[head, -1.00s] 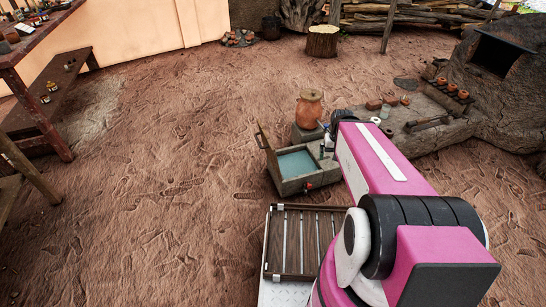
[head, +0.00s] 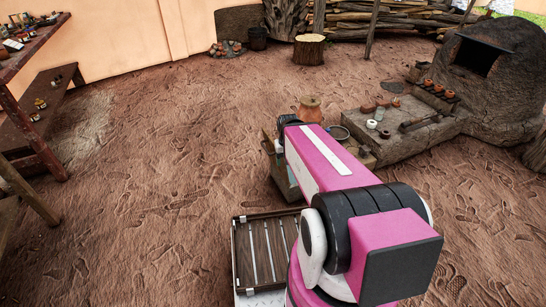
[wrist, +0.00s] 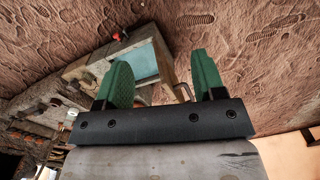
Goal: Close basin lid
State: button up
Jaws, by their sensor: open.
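The basin is a grey box with blue-green water inside. In the head view its front-left wall (head: 281,178) shows beside my arm, which hides most of it. Its wooden lid (head: 267,142) stands raised at the left side, partly hidden. In the wrist view the basin (wrist: 97,70) lies beyond the fingers, with the water visible. A narrow wooden strip, seemingly the raised lid seen nearly edge-on (wrist: 164,50), appears between the green fingertips. My gripper (wrist: 160,62) is open and empty; I cannot tell whether it touches the lid.
A clay jar (head: 310,108) stands behind the basin. A stone ledge (head: 400,145) with small pots leads right to the mud kiln (head: 492,80). A slatted rack (head: 262,252), likely part of my base, is in front. The dirt floor left of the basin is clear.

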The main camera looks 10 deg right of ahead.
jog(key=w+f+h, duration=0.1)
jog(key=w+f, duration=0.1)
jog(key=shift+w+f+g, duration=0.25)
jog(key=shift+f+g, duration=0.1)
jog(key=shift+g, duration=0.05)
jog(key=c, duration=1)
jog(key=shift+w+d+f+n+h, duration=0.1)
jog(key=shift+w+f+n+h, duration=0.2)
jog(key=shift+w+f+h, duration=0.7)
grip_shut()
jog(key=w+a+f+n+h, duration=0.1)
jog(key=w+a+f+h, duration=0.1)
jog(key=w+f+h, duration=0.6)
jog(key=w+a+f+n+t+h, duration=0.1)
jog(key=w+a+f+t+h, duration=0.25)
jog(key=w+a, duration=0.3)
jog(key=w+a+f+t+h, duration=0.25)
jog(key=w+a+h, duration=0.25)
jog(key=a, duration=0.3)
jog(key=x, duration=1.4)
jog(key=shift+s, duration=0.25)
